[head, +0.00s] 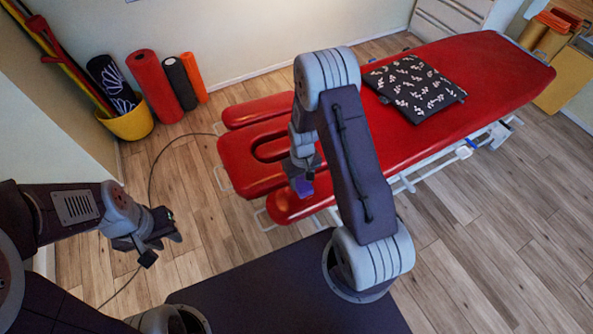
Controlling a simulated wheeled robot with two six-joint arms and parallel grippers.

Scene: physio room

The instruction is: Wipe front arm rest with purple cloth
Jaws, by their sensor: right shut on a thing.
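The red treatment table has a front arm rest (290,210), a padded red piece on its near side at the head end. My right gripper (303,176) points down over this arm rest and is shut on the purple cloth (303,187). Only a small part of the cloth shows below the fingers. The cloth appears at the arm rest's upper surface, but I cannot tell whether it touches. My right arm hides part of the arm rest and table. My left gripper (164,246) is open and empty, above the floor at the left.
The back arm rest (258,110) and the headrest (245,160) lie beyond. A black patterned cushion (414,86) lies on the table (490,65). A yellow bucket (130,124) and several rolls, including a red one (154,85), stand by the wall. The floor at right is clear.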

